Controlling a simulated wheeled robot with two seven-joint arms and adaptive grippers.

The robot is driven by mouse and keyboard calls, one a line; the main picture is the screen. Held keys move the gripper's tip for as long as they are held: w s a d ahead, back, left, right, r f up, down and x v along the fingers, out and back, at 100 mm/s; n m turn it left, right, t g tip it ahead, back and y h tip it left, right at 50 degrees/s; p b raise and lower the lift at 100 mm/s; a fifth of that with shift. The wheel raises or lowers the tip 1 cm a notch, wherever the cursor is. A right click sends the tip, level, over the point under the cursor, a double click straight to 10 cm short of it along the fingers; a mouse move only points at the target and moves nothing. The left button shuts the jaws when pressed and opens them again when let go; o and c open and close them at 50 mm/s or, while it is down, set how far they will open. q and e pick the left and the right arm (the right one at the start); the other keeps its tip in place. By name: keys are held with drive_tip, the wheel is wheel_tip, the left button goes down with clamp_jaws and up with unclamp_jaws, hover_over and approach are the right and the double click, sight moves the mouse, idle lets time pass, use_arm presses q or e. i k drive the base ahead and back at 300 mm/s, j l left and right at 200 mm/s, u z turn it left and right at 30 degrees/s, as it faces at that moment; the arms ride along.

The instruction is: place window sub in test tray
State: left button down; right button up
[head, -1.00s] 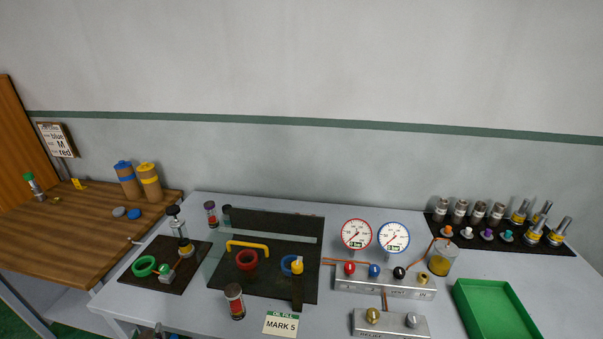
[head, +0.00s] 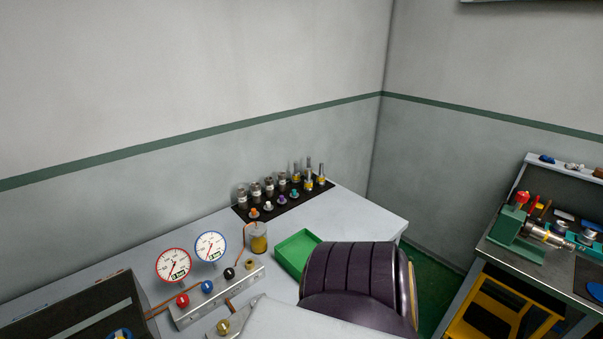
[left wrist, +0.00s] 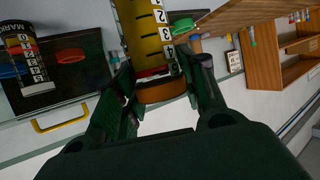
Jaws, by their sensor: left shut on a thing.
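My left gripper (left wrist: 152,64) is shut on a cylinder with a yellow body and a black numbered scale (left wrist: 150,28), which I take to be the window sub. Its end shows a red line and an orange-brown ring between the fingers. Its far end is cut off by the frame. The green tray (head: 284,258), which I take to be the test tray, lies on the light bench in the head view. I see nothing in its visible part; its right side is hidden. Neither gripper shows in the head view.
A gauge manifold (head: 215,296) and a jar of yellow liquid (head: 259,242) stand left of the tray. Several fittings stand on a black mat (head: 290,205) behind it. A dark ribbed shape (head: 355,275) blocks the tray's right side. A tool bench (head: 515,252) stands at right.

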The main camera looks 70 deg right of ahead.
sight(307, 255)
drive_tip(key=j+z, duration=0.1)
drive_tip(key=z, duration=0.35)
drive_tip(key=k+j+z, duration=0.1)
drive_tip(key=z, duration=0.35)
drive_tip(key=k+z, duration=0.1)
drive_tip(key=z, duration=0.4)
drive_tip(key=k+j+z, duration=0.1)
drive_tip(key=z, duration=0.35)
drive_tip(key=k+z, duration=0.1)
drive_tip(key=z, duration=0.35)
drive_tip(key=k+z, duration=0.1)
drive_tip(key=z, duration=0.35)
